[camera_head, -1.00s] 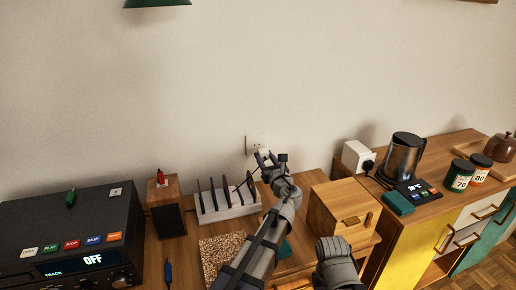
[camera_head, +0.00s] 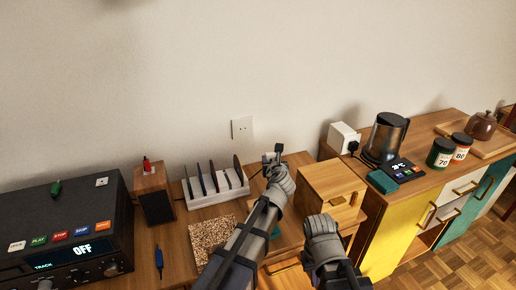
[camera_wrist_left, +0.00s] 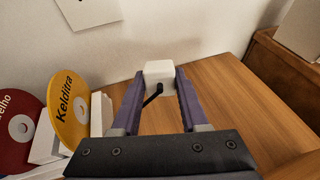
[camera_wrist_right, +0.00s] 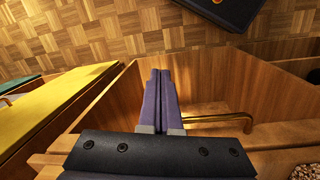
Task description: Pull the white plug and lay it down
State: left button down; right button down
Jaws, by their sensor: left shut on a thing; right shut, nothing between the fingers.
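The white plug (camera_wrist_left: 160,72), with a dark cord on its near side, sits between the fingertips of my left gripper (camera_wrist_left: 158,78) in the left wrist view. My left gripper also shows in the head view (camera_head: 268,158), in front of the wall and above the wooden top; the plug is mostly hidden there. The wall socket (camera_head: 242,128) is bare and apart from the plug. It shows partly at the top of the left wrist view (camera_wrist_left: 88,10). My right gripper (camera_wrist_right: 160,72) is shut and empty, low in front of the wooden furniture.
A white disc rack (camera_head: 215,190) stands left of my left gripper and a wooden box (camera_head: 330,188) stands right of it. The wooden top between them (camera_wrist_left: 225,95) looks mostly clear. A kettle (camera_head: 386,138) and jars stand further right.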

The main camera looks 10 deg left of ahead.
pick_arm(q)
jog(key=shift+s+d+f+m+g+h, duration=0.15)
jog(key=shift+d+f+m+h, duration=0.15)
jog(key=shift+d, duration=0.25)
jog(key=shift+w+d+f+m+g+h, duration=0.15)
jog(key=shift+d+f+h, duration=0.2)
jog(key=shift+d, duration=0.2)
jog(key=shift+s+d+f+m+g+h, duration=0.15)
jog(key=shift+d+f+m+h, duration=0.15)
jog(key=shift+d, duration=0.25)
jog(key=shift+f, duration=0.1)
jog(key=shift+f+b, duration=2.3)
jog(key=shift+b, duration=0.1)
jog(key=shift+f+b, duration=0.8)
jog(key=shift+c, duration=1.7)
grip_release()
jog(key=shift+p+v, duration=1.7)
jog(key=shift+v, duration=2.25)
